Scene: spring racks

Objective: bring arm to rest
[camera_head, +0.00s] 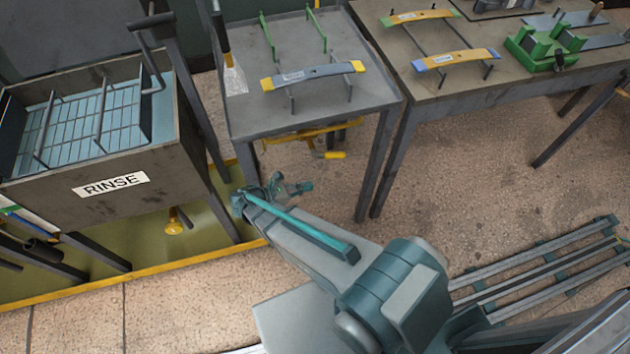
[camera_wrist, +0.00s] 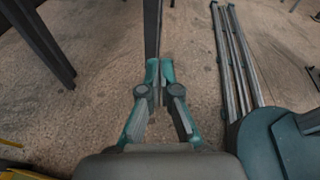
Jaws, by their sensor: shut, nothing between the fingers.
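My arm reaches left from the lower right in the head view, in front of the tables and above the floor. My gripper (camera_head: 290,188) is at its far end, in front of the small grey table (camera_head: 318,112) and lower than its top. In the wrist view my gripper (camera_wrist: 160,68) points towards the floor and a dark table leg (camera_wrist: 152,28). Its two teal fingertips are together with nothing held between them.
A grey rinse tank (camera_head: 60,188) stands at the left in a yellow-edged tray. A workbench (camera_head: 470,85) at the upper right holds spring racks and a green fixture (camera_head: 545,45). Floor rails (camera_head: 545,262) run at the right. Open floor (camera_head: 450,190) lies between.

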